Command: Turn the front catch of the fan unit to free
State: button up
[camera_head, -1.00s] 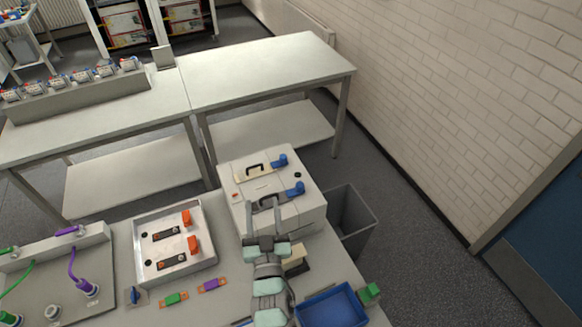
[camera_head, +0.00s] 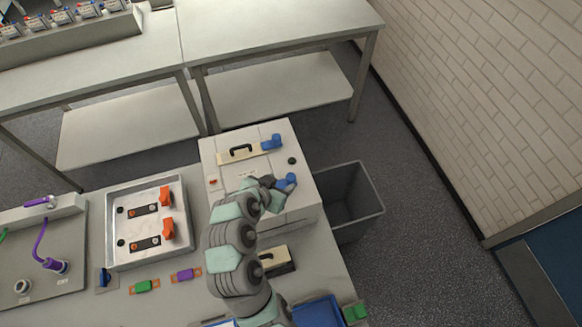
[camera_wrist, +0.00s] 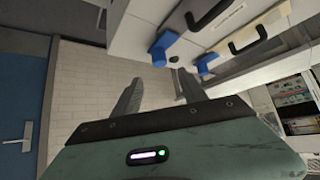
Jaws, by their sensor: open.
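The fan unit (camera_head: 211,153) is a white box on the bench with two black handles and two blue catches on top. The front catch (camera_head: 287,180) is at its right side, and the back catch (camera_head: 272,142) is behind it. My gripper (camera_head: 281,186) is right at the front catch and partly covers it, along with the front handle. In the wrist view my gripper (camera_wrist: 157,85) is open and empty. The front catch (camera_wrist: 164,46) shows just beyond the fingertips, between their lines. I cannot tell whether they touch it. The back catch (camera_wrist: 207,63) is to its right.
A grey bin (camera_head: 352,196) stands right of the fan unit. A cream block with a black handle (camera_head: 278,261) lies in front of it. A metal tray (camera_head: 117,196) with orange catches is to the left. A blue tray (camera_head: 318,313) is at the front.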

aim_at(291, 177)
jog(key=p+x, duration=0.2)
jog(key=x, duration=0.8)
jog(key=shift+f, duration=0.15)
grip_shut()
dwell(0.4)
